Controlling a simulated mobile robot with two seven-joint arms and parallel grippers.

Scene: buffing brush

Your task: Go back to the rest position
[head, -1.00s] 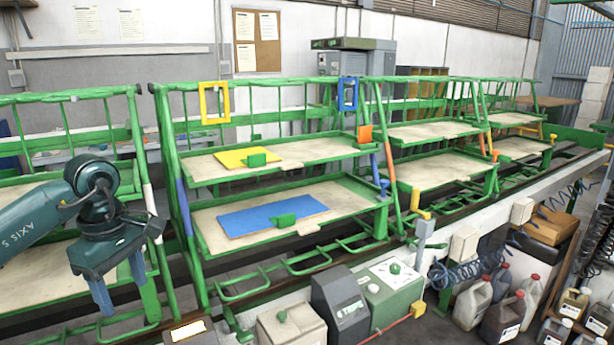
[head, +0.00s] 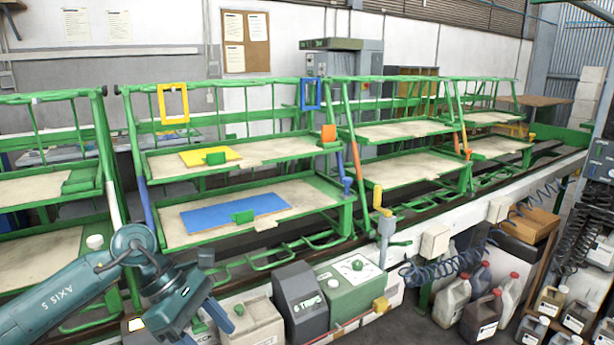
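My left gripper (head: 207,330) is at the lower left of the head view, at the end of the teal arm. Its blue fingers point down and stand apart, with nothing seen between them. It is in front of the green rack (head: 150,215), below the lower shelf and left of the beige box (head: 250,325). My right gripper is not in view.
A yellow plate (head: 190,158) lies on the upper shelf and a blue plate (head: 215,216) on the lower shelf. A grey machine (head: 298,300) and a green box (head: 345,290) stand at the front. Several jugs (head: 450,300) stand at the right.

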